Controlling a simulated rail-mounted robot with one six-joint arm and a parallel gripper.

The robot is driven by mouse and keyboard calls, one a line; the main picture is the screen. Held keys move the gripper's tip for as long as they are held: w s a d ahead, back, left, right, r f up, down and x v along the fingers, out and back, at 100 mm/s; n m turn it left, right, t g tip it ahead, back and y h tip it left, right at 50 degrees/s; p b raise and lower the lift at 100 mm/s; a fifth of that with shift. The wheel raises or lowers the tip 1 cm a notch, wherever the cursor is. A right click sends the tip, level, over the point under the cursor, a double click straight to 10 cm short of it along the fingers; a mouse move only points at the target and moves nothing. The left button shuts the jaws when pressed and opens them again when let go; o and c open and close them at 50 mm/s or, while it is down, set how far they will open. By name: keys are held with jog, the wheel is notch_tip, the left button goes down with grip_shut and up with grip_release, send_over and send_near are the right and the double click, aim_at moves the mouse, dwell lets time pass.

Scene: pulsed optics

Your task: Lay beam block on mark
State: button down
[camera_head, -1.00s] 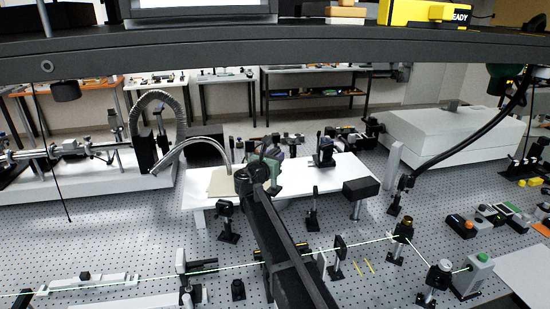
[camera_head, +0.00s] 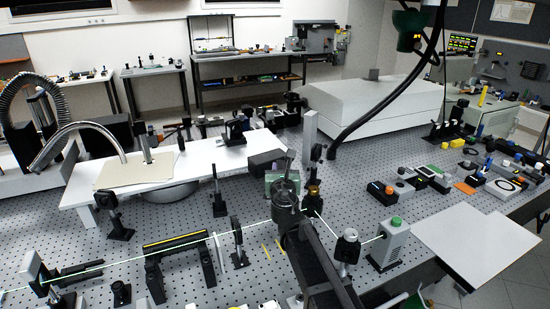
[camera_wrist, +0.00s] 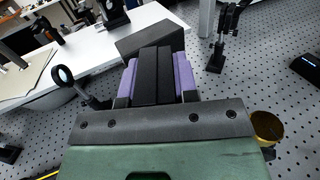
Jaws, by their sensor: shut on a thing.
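My gripper (camera_head: 277,178) is raised over the bench, in front of the black box in the head view.
Posts with optics crowd close by: a lens mount (camera_head: 237,240), a mirror mount (camera_head: 347,245) and a grey box with a green button (camera_head: 390,245). A white raised plate (camera_head: 205,165) lies left; a white board (camera_head: 475,243) lies right.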

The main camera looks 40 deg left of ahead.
jog(key=s+d+f+n+g+y+b, duration=0.2)
jog(key=s+f+n+g+y+b, duration=0.2)
jog(key=s+f, duration=0.3)
jog(key=shift+s+d+g+y+b, duration=0.15)
jog(key=shift+s+g+y+b, duration=0.15)
jog(key=shift+s+g+b, duration=0.35)
jog(key=shift+w+f, duration=0.1)
jog(key=shift+w, duration=0.05)
dwell(0.3)
jog(key=shift+f+b, duration=1.4)
jog(key=shift+b, duration=0.2)
jog(key=shift+f+b, duration=0.3)
jog(key=shift+f, duration=0.05)
jog(key=c, duration=0.8)
grip_release()
jog(key=shift+d, duration=0.1)
